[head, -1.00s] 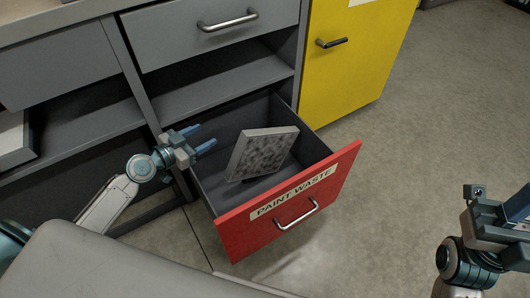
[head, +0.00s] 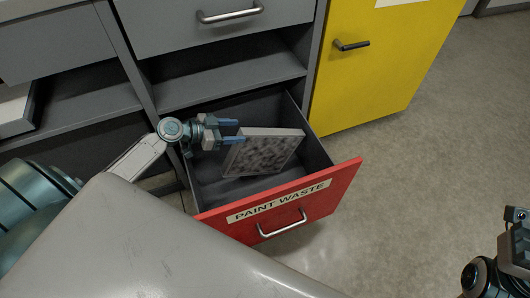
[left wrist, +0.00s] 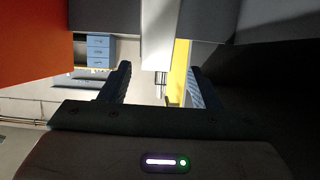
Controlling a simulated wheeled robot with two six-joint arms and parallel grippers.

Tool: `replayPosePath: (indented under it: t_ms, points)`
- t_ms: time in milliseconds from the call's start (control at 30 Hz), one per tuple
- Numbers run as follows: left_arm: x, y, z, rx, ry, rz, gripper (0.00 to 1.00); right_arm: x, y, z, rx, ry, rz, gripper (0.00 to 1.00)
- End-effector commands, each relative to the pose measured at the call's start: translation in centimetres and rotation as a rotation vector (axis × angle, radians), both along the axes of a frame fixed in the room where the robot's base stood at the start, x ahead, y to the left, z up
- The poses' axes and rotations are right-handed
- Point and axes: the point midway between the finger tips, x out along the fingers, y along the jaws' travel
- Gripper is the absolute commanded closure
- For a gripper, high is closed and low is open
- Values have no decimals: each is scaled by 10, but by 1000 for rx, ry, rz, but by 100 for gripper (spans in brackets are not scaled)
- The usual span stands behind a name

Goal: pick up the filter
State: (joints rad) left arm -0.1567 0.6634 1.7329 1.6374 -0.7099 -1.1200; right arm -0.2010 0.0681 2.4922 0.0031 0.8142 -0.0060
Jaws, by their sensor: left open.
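The filter (head: 262,153) is a square panel with a mottled grey face and a pale rim. It stands tilted inside the open drawer with the red front (head: 285,207) labelled PAINT WASTE. My left gripper (head: 240,131) is open at the filter's upper left, its blue fingers level and pointing right. The lower finger overlaps the filter's edge in the head view. In the left wrist view a pale upright strip, likely the filter's edge (left wrist: 160,32), lies between the open fingers (left wrist: 160,84). Contact cannot be told. My right gripper (head: 516,250) is cut off at the right edge.
A yellow cabinet (head: 375,60) stands to the right. The floor (head: 420,170) at right is clear.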

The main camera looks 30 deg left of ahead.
Motion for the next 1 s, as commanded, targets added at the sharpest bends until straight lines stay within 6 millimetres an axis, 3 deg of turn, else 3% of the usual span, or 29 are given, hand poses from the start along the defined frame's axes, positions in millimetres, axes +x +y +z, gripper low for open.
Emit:
replayPosePath:
  t_ms: [700,967,1000]
  points:
    - [50,-51,-35,-1,-2,1,44,1,0,-9,14,-12,-11,64]
    - [51,-52,-36,1,-1,0,44,1,0,-8,17,-13,-12,64]
    - [51,-52,-36,1,-1,0,50,0,0,-8,17,-13,-12,64]
